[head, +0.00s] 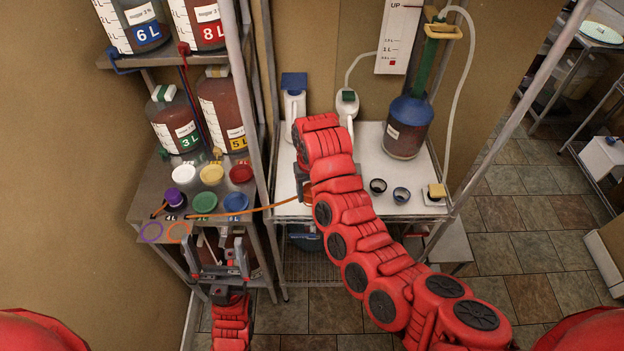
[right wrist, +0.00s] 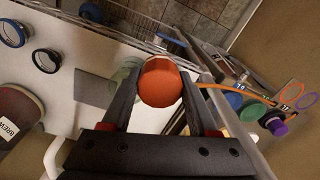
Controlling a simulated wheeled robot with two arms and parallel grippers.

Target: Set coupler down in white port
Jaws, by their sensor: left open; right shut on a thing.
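The white port (head: 183,173) is at the back left of the port group on the left metal bench. My right gripper (right wrist: 160,72) is shut on the orange coupler (right wrist: 161,84), one finger on each side. In the head view my arm mostly hides this gripper, and only a bit of the coupler's orange (head: 307,196) shows. It is over the white table, right of the ports and apart from them. An orange hose (head: 262,207) runs from the coupler to the left bench. My left gripper (head: 222,254) is open and empty in front of that bench.
A metal post (head: 260,120) stands between bench and table. Large bottles (head: 178,122) stand behind the ports.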

